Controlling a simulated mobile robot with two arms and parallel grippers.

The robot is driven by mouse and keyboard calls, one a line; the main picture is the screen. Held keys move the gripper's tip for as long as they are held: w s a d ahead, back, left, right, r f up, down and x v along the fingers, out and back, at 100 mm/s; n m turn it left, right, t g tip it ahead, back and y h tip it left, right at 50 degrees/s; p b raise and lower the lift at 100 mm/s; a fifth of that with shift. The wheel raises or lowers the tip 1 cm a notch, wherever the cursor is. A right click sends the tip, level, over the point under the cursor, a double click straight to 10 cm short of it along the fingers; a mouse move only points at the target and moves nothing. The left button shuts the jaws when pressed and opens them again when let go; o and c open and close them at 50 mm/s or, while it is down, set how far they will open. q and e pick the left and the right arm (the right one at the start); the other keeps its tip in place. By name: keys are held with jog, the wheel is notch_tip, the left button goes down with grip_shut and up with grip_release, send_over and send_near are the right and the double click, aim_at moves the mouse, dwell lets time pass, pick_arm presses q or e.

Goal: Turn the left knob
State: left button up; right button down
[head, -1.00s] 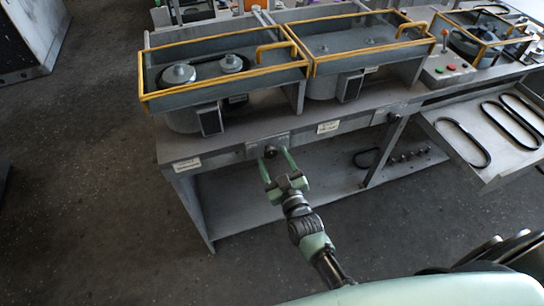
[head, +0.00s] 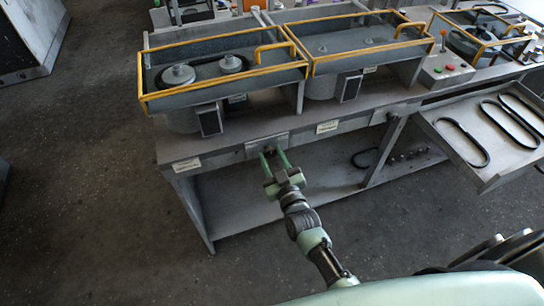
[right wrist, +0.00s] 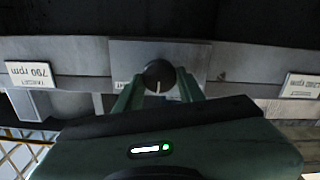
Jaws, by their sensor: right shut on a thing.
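The left knob (right wrist: 158,76) is a round black knob with a white pointer line, set on a grey plate on the bench's front edge. My right gripper (head: 270,151) reaches the plate from the front, with its two green fingers on either side of the knob. In the right wrist view the fingers (right wrist: 158,86) are shut on the knob, and its white line points down in the picture. In the head view the fingers mostly hide the knob. My left gripper is not in view.
A lower shelf (head: 235,211) lies beneath. A tray with black belts (head: 485,146) juts out at right.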

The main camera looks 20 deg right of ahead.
jog(key=m, duration=1.1)
jog(key=shift+d+f+b, duration=0.1)
jog(key=shift+d+b, duration=0.05)
jog(key=shift+b, duration=0.25)
dwell(0.4)
jog(key=c, duration=0.9)
grip_release()
jog(key=s+b, duration=0.1)
jog(key=s, duration=0.6)
jog(key=shift+s+d, duration=0.15)
jog(key=shift+s, duration=0.25)
jog(key=shift+f, duration=0.1)
